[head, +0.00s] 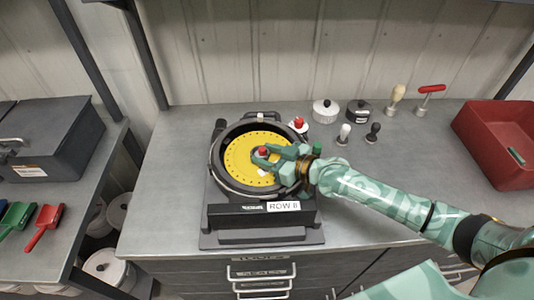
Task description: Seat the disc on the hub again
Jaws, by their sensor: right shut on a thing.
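The yellow disc (239,150), with small holes around its edge, lies inside the round black housing of the seed meter (217,172), which stands on the bench. A red knob (262,151) shows at the disc's middle. My right gripper (264,157) reaches in from the right over the disc and is shut at the red knob. The hub is hidden under the disc and gripper, so I cannot tell whether the disc is seated on it. My left gripper is not in view.
A second red-topped piece (299,124) stands by the housing. White (325,111) and black (359,112) lidded pots, brushes and a red-handled tool (430,92) stand behind. A red bin (500,145) is at right. The bench's front left (165,220) is clear.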

